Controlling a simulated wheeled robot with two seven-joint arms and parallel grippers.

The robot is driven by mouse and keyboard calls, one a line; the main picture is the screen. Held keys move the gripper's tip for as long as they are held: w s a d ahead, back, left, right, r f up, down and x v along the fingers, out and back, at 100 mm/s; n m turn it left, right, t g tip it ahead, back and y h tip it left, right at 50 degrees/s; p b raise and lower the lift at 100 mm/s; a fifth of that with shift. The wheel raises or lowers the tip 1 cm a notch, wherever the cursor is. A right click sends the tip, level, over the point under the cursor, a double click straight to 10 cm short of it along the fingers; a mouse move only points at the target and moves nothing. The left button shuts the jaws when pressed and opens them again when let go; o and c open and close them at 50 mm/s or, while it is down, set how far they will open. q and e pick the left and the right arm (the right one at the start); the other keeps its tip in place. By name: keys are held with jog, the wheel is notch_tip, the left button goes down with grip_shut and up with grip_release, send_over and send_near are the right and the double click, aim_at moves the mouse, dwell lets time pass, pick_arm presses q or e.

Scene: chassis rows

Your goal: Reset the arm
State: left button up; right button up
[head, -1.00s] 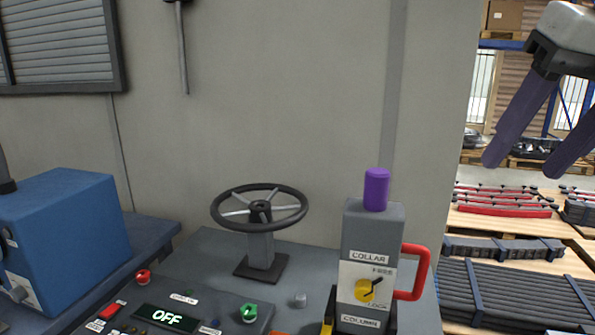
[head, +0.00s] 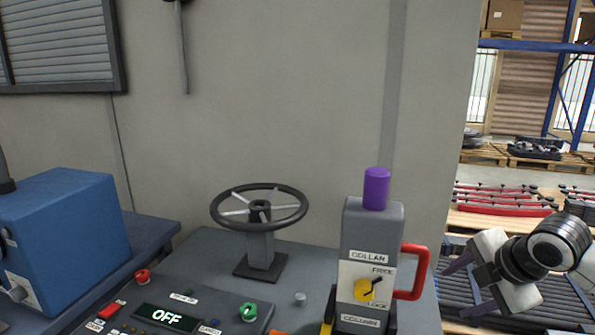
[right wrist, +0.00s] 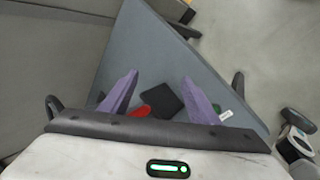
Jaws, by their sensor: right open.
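My right gripper (head: 462,283) is at the lower right of the head view, to the right of the column with the red handle. Its purple fingers are apart with nothing between them. In the right wrist view its two purple fingers (right wrist: 160,95) are spread above a grey surface (right wrist: 150,60). My left gripper is not in the head view.
A grey console (head: 215,255) carries a black handwheel (head: 259,207), an OFF display (head: 166,317) and a grey collar column (head: 371,232) with a purple top (head: 376,189) and red handle (head: 422,270). A blue box (head: 65,240) stands left. Pallets with red bars (head: 500,199) lie behind right.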

jog(key=s+d+f+m, duration=0.2)
jog(key=s+f+m, duration=0.15)
jog(key=f, duration=0.55)
jog(key=s+d+f+m, duration=0.2)
jog(key=s+f+m, duration=0.15)
jog(key=f, duration=0.55)
jog(key=s+d+f+m, duration=0.1)
jog(key=s+f+m, duration=0.1)
jog(key=s+f, duration=0.6)
jog(key=s+d+f+m, duration=0.1)
jog(key=s+f, duration=0.3)
jog(key=s, duration=0.8)
jog(key=s+a+f+m+t+y, duration=0.1)
jog(key=a+m, duration=0.7)
jog(key=a, duration=1.3)
jog(key=shift+s+a+f+m+t, duration=0.15)
jog(key=shift+s+f+m+t, duration=0.25)
jog(key=shift+s+f, duration=0.2)
jog(key=shift+w, duration=0.1)
